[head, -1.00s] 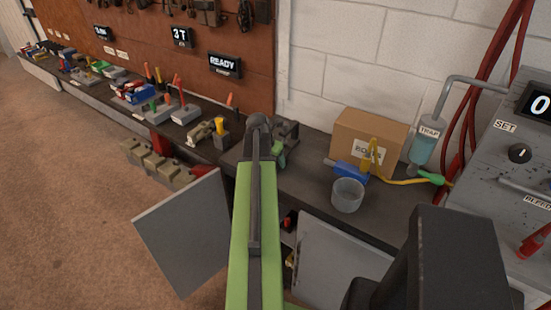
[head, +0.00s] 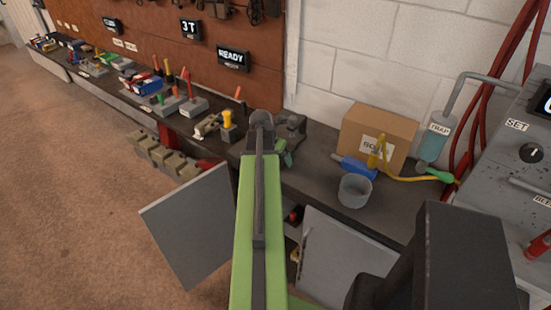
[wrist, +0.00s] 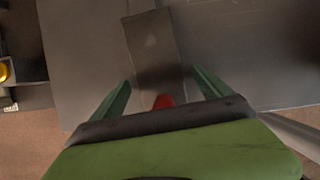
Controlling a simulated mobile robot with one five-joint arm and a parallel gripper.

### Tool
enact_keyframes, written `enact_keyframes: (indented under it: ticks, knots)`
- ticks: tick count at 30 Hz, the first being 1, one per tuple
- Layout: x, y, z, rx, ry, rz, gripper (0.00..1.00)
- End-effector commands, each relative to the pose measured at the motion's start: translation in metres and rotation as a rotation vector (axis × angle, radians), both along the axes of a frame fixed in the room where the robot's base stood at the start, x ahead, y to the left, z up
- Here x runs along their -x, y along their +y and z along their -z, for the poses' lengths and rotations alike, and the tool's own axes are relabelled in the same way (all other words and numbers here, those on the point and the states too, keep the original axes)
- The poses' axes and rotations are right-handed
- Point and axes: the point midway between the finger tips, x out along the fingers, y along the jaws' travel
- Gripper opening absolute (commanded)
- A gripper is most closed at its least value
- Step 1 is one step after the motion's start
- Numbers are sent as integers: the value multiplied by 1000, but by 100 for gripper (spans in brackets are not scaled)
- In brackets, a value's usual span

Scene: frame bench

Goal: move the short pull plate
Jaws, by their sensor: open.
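A dark, flat rectangular plate (wrist: 153,45) lies ahead of my gripper in the wrist view, its near end reaching between the fingers. It may be the short pull plate; no label on it can be read. A small red piece (wrist: 163,101) shows at its near end. My gripper (wrist: 162,77) is open, with one green finger on each side of the plate and nothing clamped. In the head view my arm hides most of the gripper; a green finger shows by a dark fixture (head: 291,130) on the bench.
The bench (head: 318,178) runs along the wall. Two grey panels, left (head: 190,228) and right (head: 342,255), hang below the bench front. Tool blocks line the left.

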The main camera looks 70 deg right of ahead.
Motion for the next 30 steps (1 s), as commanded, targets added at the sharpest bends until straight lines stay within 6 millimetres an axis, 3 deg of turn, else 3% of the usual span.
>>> enact_keyframes:
  ticks: [8,24,30]
  knots:
    - [-1,8,-23,0,0,-1,89]
    - [-10,53,-139,0,0,-1,89]
    - [-13,65,-163,0,0,-1,89]
